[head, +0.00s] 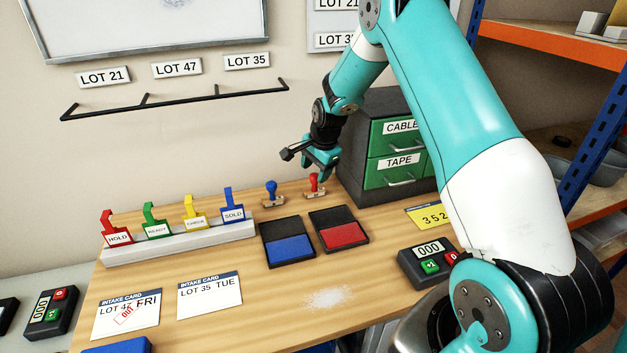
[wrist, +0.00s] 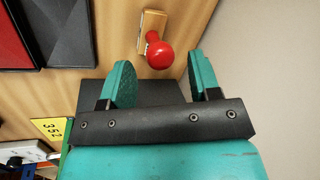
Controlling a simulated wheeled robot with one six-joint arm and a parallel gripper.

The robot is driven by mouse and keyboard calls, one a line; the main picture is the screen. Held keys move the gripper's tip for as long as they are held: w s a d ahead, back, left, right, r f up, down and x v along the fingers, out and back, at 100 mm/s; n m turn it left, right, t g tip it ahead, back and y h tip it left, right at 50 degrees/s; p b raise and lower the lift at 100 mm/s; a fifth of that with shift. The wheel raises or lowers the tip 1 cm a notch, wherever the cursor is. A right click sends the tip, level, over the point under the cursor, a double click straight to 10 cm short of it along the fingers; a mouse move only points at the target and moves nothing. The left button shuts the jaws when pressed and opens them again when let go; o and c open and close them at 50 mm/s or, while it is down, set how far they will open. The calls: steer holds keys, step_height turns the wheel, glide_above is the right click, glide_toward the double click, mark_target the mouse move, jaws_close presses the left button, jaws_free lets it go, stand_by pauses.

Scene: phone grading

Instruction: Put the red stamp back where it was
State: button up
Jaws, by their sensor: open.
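The red stamp (head: 314,184) stands upright on the wooden table behind the red ink pad (head: 338,230), to the right of the blue stamp (head: 271,190). In the wrist view, its round red knob (wrist: 159,52) and wooden base (wrist: 151,27) show just beyond the fingertips. My gripper (head: 320,165) is above the red stamp. In the wrist view, my gripper (wrist: 160,75) is open, with its two teal fingers apart and nothing between them. The knob lies in line with the gap between the fingers.
A blue ink pad (head: 289,247) lies left of the red one. The green drawer cabinet (head: 355,170) stands close on the right. A rack (head: 180,243) holds several coloured tags at the left. Intake cards (head: 210,293) lie in front; a red mark shows on one.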

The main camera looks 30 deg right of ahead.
steer(key=b+v, duration=0.1)
steer(key=v, duration=0.6)
steer(key=s+a+r+n+y, duration=0.1)
steer(key=s+a+r+n, duration=0.25)
steer(key=s+a, duration=0.2)
steer(key=s+a+r+n+g+y, duration=0.1)
steer(key=s+a+r+n, duration=0.25)
steer(key=a, duration=0.35)
steer(key=s+a+r+n, duration=0.3)
steer(key=s+a+n, duration=0.2)
steer(key=a, duration=0.1)
steer(key=s+a+r+n+g+y, duration=0.1)
steer(key=s+a+n, duration=0.3)
steer(key=s, duration=0.5)
steer(key=s+a+r+n+g, duration=0.1)
steer(key=s+a+n, duration=0.3)
steer(key=s+n, duration=0.3)
steer(key=s, duration=0.3)
steer(key=shift+s+y, duration=0.2)
steer(key=shift+y, duration=0.2)
steer(key=shift+a, duration=0.1)
steer(key=shift+c, duration=0.5)
